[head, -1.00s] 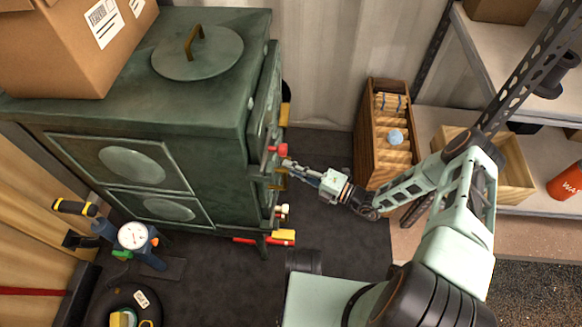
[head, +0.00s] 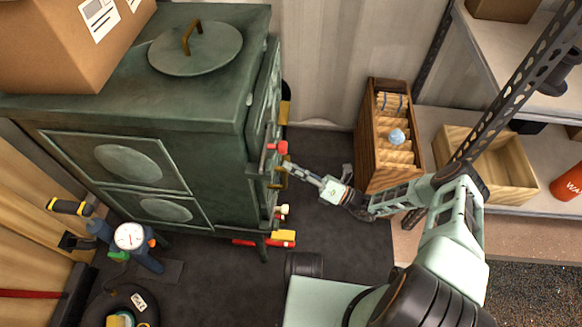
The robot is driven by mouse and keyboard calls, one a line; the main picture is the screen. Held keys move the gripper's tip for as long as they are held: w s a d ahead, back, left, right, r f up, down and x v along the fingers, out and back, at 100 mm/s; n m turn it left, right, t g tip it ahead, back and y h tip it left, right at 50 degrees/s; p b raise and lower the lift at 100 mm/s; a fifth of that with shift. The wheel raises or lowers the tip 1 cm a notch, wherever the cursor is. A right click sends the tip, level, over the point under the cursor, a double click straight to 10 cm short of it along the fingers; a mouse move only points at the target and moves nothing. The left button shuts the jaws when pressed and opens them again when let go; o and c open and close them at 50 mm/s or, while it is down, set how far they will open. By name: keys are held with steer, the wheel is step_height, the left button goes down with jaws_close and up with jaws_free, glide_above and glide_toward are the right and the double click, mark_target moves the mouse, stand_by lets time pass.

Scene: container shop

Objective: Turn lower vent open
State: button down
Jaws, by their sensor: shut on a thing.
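The dark green stove (head: 190,100) fills the left of the head view, and its front faces right, seen almost edge-on. A red knob (head: 278,147) sticks out high on that front. Brass handle parts (head: 280,178) show below it. A cream knob (head: 283,210) sits lower down, near the stove's base. My gripper (head: 288,167) reaches in from the right, its fingers shut on the brass handle, below the red knob and above the cream knob. The fingertips are small, and the vent plates themselves are hidden by the steep angle.
A metal shelf (head: 515,110) holds a wooden crate (head: 524,186) and an orange bottle (head: 568,184). A cardboard box (head: 60,50) sits on the stove.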

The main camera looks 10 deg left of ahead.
steer(key=shift+w+n, duration=0.1)
steer(key=shift+n, duration=0.5)
steer(key=c, duration=2.1)
jaws_free()
steer(key=v, duration=1.2)
steer(key=shift+a+f, duration=0.1)
steer(key=shift+g, duration=0.3)
